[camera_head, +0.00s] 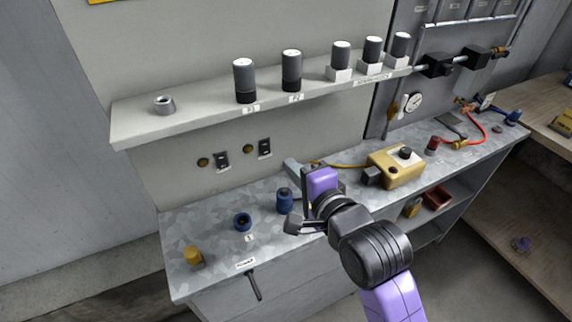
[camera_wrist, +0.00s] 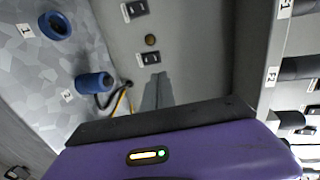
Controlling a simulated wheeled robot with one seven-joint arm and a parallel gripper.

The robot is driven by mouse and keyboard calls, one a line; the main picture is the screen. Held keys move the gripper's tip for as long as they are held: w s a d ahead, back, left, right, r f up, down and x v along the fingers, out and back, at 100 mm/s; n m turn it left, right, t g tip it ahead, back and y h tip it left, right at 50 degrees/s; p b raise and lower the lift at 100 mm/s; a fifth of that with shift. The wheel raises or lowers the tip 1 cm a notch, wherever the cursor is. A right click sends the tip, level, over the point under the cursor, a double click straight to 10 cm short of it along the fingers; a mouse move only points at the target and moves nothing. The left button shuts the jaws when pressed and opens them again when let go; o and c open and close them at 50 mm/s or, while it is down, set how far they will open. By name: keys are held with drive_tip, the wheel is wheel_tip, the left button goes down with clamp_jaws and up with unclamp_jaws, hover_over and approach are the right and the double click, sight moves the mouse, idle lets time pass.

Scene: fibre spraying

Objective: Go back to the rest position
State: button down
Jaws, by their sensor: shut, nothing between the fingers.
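My gripper (camera_head: 292,226) is shut and empty. In the head view it hangs over the front middle of the grey metal workbench (camera_head: 200,228), by a dark blue cylinder (camera_head: 284,201). My purple and black arm reaches in from the lower right. In the wrist view my purple hand fills the bottom and the fingertips cannot be made out. The blue cylinder also shows in the wrist view (camera_wrist: 93,83), with a blue ring (camera_wrist: 55,25) farther left.
A shelf (camera_head: 210,115) with several black-and-grey canisters runs above the bench. A yellow box (camera_head: 396,168) stands right of my gripper, with a cable beside it. A yellow cylinder (camera_head: 193,256) stands at the bench's left front. A wooden shelf unit (camera_head: 535,105) is at the right.

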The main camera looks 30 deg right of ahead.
drive_tip(key=shift+s+r, duration=0.25)
drive_tip(key=shift+s, duration=0.2)
idle(0.3)
wheel_tip(320, 180, up, 4)
drive_tip(key=n+t, duration=0.2)
drive_tip(key=n, duration=0.3)
drive_tip(key=s+f+n+g, duration=0.1)
drive_tip(key=s+f+n, duration=0.3)
drive_tip(key=s, duration=0.7)
drive_tip(key=s+a+f+n, duration=0.1)
drive_tip(key=s+f+n, duration=0.3)
drive_tip(key=s, duration=0.8)
drive_tip(key=s+f+n+g, duration=0.1)
drive_tip(key=s+f+n, duration=0.3)
drive_tip(key=s, duration=0.8)
drive_tip(key=shift+s+a+f+n+g, duration=0.2)
drive_tip(key=shift+s+f+n+g, duration=0.1)
drive_tip(key=shift+f+n, duration=0.15)
